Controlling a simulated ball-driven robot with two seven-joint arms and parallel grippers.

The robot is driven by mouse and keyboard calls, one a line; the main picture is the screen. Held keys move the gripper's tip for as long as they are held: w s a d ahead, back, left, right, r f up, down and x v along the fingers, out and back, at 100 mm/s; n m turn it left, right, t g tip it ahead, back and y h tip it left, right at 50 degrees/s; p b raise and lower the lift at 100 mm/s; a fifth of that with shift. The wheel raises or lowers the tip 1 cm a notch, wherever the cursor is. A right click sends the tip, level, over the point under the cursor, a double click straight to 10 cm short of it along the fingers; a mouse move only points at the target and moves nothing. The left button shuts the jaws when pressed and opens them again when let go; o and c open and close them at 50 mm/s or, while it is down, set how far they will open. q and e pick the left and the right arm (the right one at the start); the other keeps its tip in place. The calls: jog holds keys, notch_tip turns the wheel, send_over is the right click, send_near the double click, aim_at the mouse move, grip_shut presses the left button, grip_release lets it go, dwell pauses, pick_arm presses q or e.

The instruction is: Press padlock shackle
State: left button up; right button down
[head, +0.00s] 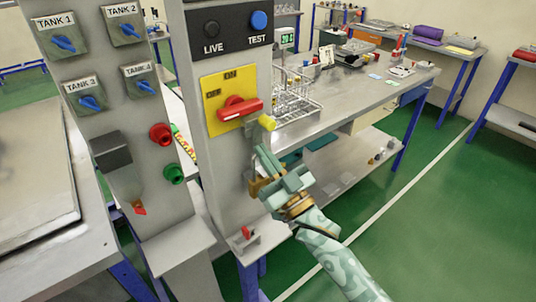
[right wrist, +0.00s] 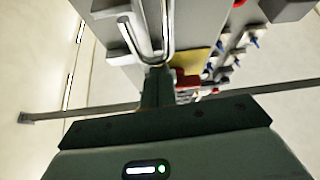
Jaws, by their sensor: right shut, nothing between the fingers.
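A bright metal U-shaped shackle (right wrist: 165,50) shows close up in the right wrist view, just past my right fingertips. In the head view a brass-coloured piece (head: 257,187) beside the right gripper looks like the padlock's body, mostly hidden behind the gripper. My right gripper (head: 262,155) is shut and empty in front of the grey panel, below the red rotary handle (head: 240,108). It also shows in the right wrist view (right wrist: 157,88). I cannot tell whether it touches the shackle. My left gripper is out of view.
The red handle sits on a yellow ON/OFF plate (head: 215,93), with a small yellow block (head: 266,122) by its right end. The tank switch panel (head: 105,70) stands to the left. A steel bench (head: 365,90) with a wire rack (head: 295,98) is behind. Green floor is clear at right.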

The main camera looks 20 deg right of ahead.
dwell(0.3)
notch_tip(320, 180, down, 2)
jog(key=shift+f+b, duration=0.25)
jog(key=shift+b, duration=0.2)
jog(key=shift+r, duration=0.1)
notch_tip(320, 180, up, 4)
jog(key=p, duration=0.4)
jog(key=v, duration=1)
jog(key=shift+s+b, duration=0.35)
jog(key=shift+s, duration=0.1)
jog(key=shift+a, duration=0.1)
